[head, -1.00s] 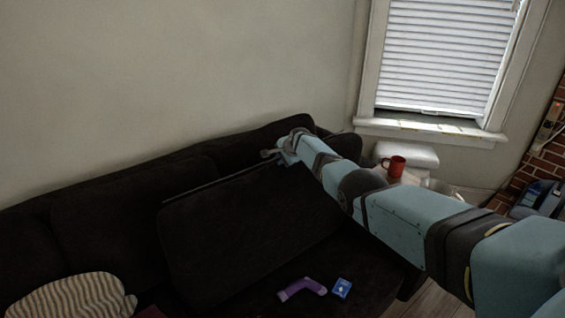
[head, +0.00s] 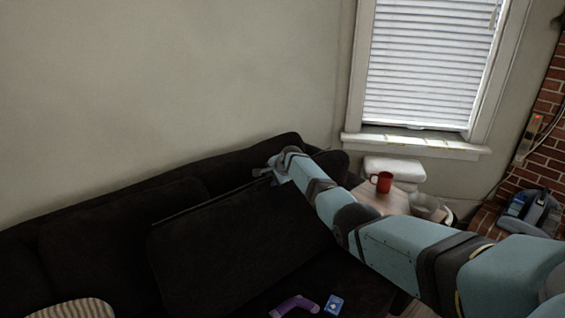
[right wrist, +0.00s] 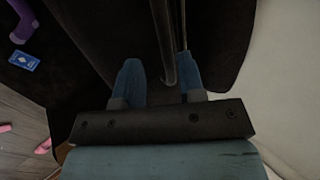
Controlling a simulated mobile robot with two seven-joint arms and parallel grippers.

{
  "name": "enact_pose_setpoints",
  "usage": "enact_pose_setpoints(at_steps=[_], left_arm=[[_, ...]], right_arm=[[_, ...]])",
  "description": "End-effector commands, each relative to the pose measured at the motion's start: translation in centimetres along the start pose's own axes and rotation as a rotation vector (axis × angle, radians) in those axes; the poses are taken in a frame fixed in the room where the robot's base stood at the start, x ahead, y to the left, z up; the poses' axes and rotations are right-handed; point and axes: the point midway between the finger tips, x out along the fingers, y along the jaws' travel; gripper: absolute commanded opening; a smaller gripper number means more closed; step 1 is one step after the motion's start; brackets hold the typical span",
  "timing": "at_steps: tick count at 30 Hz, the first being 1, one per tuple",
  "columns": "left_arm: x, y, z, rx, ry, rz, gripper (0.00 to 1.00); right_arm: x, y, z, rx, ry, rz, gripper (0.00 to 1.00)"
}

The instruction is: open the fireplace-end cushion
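The fireplace-end cushion (head: 235,240) is a large black sofa panel standing tilted up, its top edge close to the dark backrest. My right gripper (head: 272,172) is at the right end of that top edge. In the right wrist view its two blue fingers (right wrist: 158,78) are spread, one on each side of the cushion's thin dark edge (right wrist: 164,40). A gap shows between the left finger and the edge; the other finger is close beside it, and contact is unclear. My left gripper is not in view.
A purple object (head: 294,305) and a blue card box (head: 334,304) lie on the seat in front of the cushion. A striped pillow (head: 75,309) is at lower left. A red mug (head: 382,182) stands on a small wooden table (head: 392,203) right of the sofa.

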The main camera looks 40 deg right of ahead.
Motion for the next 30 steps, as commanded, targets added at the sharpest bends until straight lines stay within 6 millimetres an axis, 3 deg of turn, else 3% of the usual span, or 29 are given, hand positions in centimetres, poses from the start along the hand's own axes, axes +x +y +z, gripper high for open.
enact_pose_setpoints(at_steps=[1, 18, 30], left_arm=[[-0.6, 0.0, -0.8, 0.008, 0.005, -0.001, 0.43], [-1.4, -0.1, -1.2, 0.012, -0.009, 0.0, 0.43], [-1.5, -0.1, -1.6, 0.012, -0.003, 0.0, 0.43]], right_arm=[[-1.2, -0.3, 0.0, -0.001, 0.002, -0.001, 0.36], [-9.8, -0.1, 0.1, -0.002, 0.0, -0.001, 0.36], [-11.3, 0.0, 0.1, -0.002, -0.001, 0.001, 0.36]])
